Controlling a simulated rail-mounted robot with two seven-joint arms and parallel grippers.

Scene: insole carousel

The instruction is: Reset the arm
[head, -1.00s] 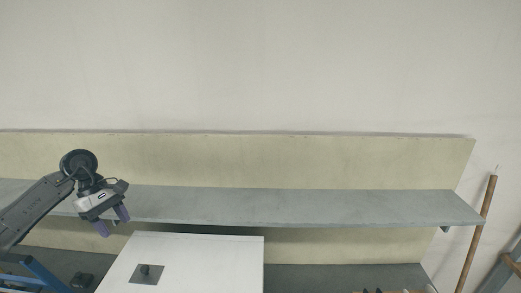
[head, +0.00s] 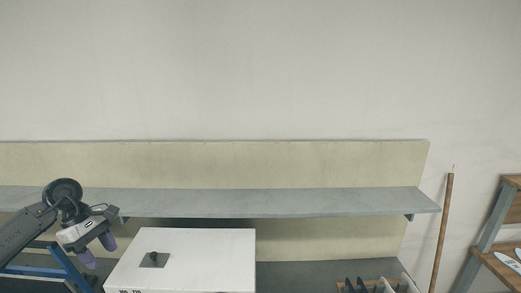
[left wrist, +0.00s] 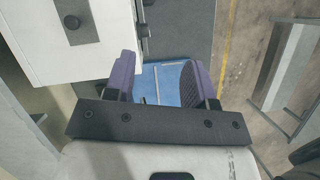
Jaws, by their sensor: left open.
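My left gripper (head: 98,251) shows at the lower left of the head view, with two purple fingers pointing down and right. It is open and nothing shows between its fingers. In the left wrist view its purple fingers (left wrist: 160,78) stand apart, with a blue surface (left wrist: 165,80) visible beyond them. My right gripper is in neither view.
A white box (head: 205,260) with a dark knob stands right of the gripper; it also shows in the left wrist view (left wrist: 95,60). A grey shelf (head: 270,203) runs behind. A wooden pole (head: 442,235) leans at right beside a wooden rack (head: 500,262).

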